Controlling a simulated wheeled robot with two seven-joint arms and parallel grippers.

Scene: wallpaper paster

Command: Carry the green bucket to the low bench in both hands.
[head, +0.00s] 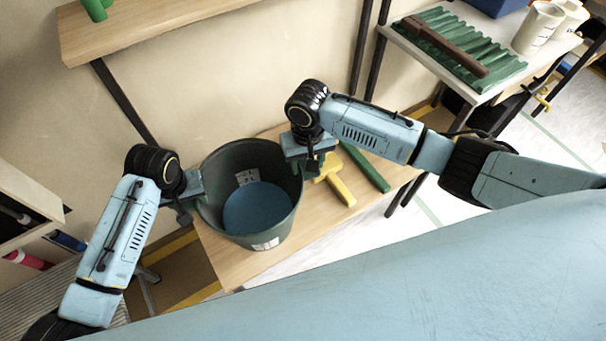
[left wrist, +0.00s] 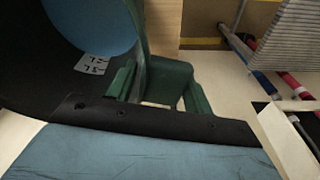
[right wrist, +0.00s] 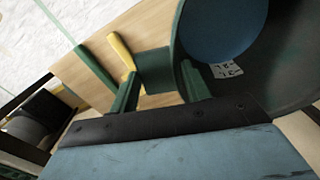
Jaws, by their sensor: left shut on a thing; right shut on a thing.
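The dark green bucket (head: 268,157) stands upright at the left end of the low wooden bench (head: 232,268). Its inside shows a blue round surface and a white label. I cannot tell whether its base touches the wood. My left gripper (head: 188,200) is shut on the bucket's left side; in the left wrist view its fingers (left wrist: 158,90) flank a green lug at the rim. My right gripper (head: 308,158) is shut on the opposite side; in the right wrist view its fingers (right wrist: 160,90) flank another lug. The bucket's underside is hidden.
A yellow-handled tool (head: 337,182) and a green bar (head: 366,168) lie on the bench right of the bucket. A wooden shelf (head: 150,30) is on the wall above. A side table (head: 482,97) at upper right holds a green ridged tray (head: 493,62) and white cups (head: 538,28).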

